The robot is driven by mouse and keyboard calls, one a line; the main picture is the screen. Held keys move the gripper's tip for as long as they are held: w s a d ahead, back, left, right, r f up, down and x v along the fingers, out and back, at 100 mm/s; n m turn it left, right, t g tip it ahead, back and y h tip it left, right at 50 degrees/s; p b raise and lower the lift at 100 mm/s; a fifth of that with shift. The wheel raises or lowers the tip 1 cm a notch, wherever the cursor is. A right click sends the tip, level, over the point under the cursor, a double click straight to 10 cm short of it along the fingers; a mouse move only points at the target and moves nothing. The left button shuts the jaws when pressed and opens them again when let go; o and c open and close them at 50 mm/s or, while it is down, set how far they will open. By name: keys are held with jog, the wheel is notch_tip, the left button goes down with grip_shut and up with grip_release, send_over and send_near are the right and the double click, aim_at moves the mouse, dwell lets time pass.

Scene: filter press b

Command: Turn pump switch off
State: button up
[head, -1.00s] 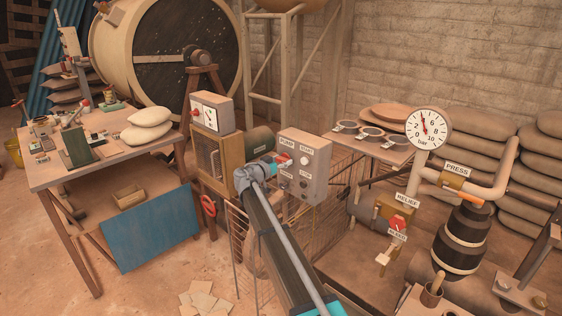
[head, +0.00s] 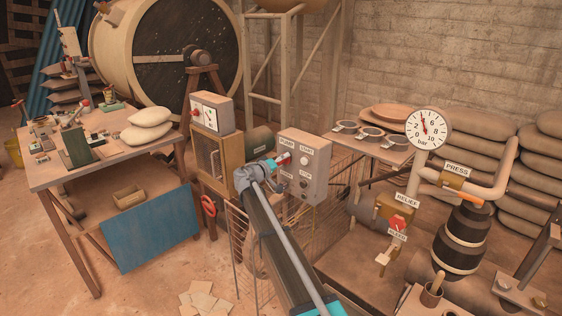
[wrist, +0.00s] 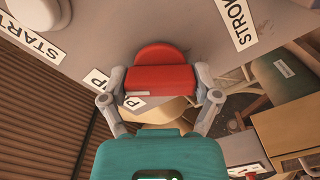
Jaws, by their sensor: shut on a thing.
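The knob's pointer position is hard to read. Part of the PUMP label is hidden in the wrist view.
A second box (head: 211,111) with a red button stands behind on a wooden cabinet (head: 231,158). A wire mesh guard is below the control box. A gauge (head: 428,128), the RELIEF and BLEED fittings (head: 397,223) and pipes are to the right.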

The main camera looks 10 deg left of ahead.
jog(key=n, duration=0.3)
jog(key=shift+w+a+n, duration=0.1)
jog(key=shift+w+n, duration=0.05)
jog(key=shift+n, duration=2.05)
jog(key=o, duration=1)
jog(key=shift+c, duration=0.2)
jog(key=shift+s+a, duration=0.15)
jog(key=shift+s, duration=0.3)
jog(key=v, duration=1.1)
